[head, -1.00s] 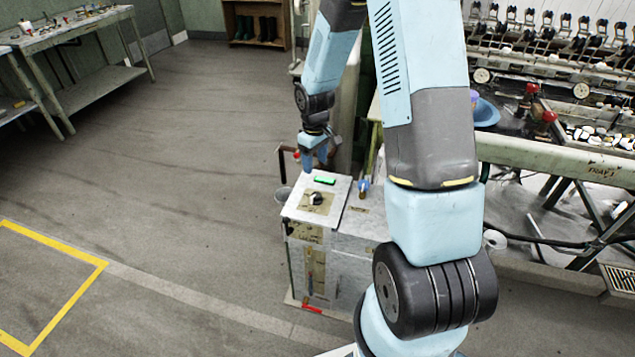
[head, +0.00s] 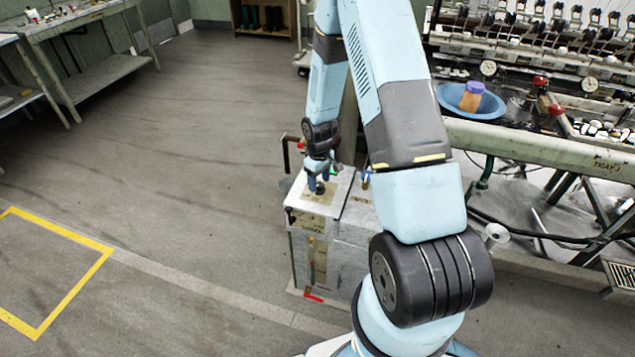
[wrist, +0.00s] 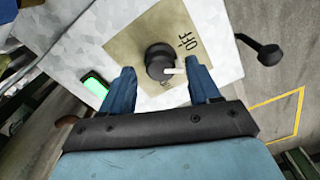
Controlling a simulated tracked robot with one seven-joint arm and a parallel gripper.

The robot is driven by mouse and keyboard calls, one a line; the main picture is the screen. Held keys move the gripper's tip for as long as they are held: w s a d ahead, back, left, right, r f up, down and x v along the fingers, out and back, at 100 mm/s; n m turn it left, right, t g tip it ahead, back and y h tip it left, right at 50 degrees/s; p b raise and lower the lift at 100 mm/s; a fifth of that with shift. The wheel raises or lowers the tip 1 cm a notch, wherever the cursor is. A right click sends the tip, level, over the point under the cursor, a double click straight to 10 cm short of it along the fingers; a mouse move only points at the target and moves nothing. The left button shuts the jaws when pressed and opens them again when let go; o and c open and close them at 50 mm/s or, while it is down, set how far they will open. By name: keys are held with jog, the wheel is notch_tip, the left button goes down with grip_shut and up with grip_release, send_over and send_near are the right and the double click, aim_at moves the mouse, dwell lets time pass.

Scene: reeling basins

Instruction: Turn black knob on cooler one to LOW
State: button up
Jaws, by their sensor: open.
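The black knob (wrist: 159,62) with a white pointer sits on a tan label plate (wrist: 125,50) on the cooler's top. "OFF" is written on the plate beside it; other lettering is too hidden to read. The white pointer points right in the wrist view, below the "OFF" mark. The cooler (head: 350,235) is a pale metal box in the head view. My gripper (wrist: 162,88) is open, with one blue finger on each side of the knob's near side, and I cannot tell whether they touch it. In the head view my gripper (head: 320,185) is down over the cooler's top and partly hides the knob.
A green-lit display (wrist: 95,84) lies left of the plate. A black-ended lever (wrist: 268,54) sticks out at right. A blue basin (head: 490,108) with an orange, purple-topped jar stands behind my arm. Open floor lies left of the cooler.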

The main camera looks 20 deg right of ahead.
aim_at(319, 184)
jog(key=shift+f, duration=0.45)
jog(key=shift+c, duration=0.4)
jog(key=c, duration=1)
jog(key=shift+o, duration=0.2)
jog(key=shift+m, duration=1.3)
jog(key=o, duration=1)
jog(key=shift+o, duration=0.2)
notch_tip(319, 184, up, 14)
